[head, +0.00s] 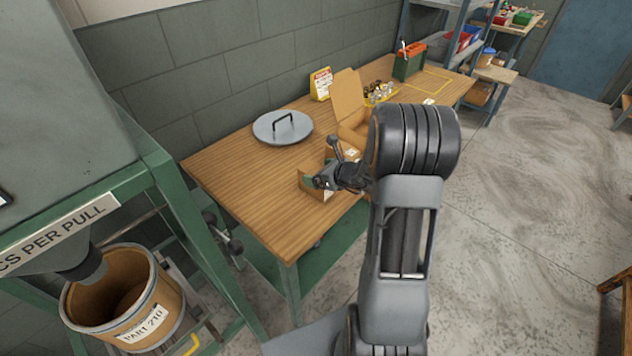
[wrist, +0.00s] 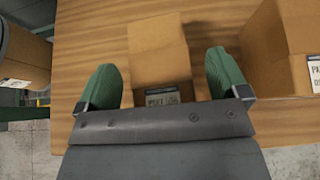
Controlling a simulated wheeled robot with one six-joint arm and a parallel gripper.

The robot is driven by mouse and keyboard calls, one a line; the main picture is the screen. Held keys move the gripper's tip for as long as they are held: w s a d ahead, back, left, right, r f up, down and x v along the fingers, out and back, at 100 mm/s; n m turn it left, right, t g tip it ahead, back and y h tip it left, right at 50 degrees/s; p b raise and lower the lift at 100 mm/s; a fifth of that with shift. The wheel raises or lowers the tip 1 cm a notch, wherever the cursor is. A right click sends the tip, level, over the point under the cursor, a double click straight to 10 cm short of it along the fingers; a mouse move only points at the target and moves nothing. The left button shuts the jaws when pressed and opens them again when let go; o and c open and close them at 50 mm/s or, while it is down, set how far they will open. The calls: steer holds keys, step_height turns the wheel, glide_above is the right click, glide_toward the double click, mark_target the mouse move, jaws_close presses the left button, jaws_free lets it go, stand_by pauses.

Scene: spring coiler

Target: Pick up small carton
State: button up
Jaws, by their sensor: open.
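The small carton (wrist: 157,52) is a closed brown box with a white label on its near side, standing on the wooden bench. In the wrist view it lies between the two green fingers of my gripper (wrist: 162,66), with a gap on each side. The gripper is open and holds nothing. In the head view my gripper (head: 318,181) is at the bench's front edge, over the small carton (head: 328,195), which is partly hidden by it.
A larger labelled carton (wrist: 270,68) stands close on the right in the wrist view. A grey round lid (head: 283,127) lies behind on the bench (head: 235,180). An open-flapped box (head: 348,95) stands further along. A drum (head: 125,290) sits below left. Bench left of the carton is clear.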

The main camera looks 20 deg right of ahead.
steer(key=c, duration=1.4)
steer(key=shift+r, duration=0.1)
steer(key=shift+r, duration=0.1)
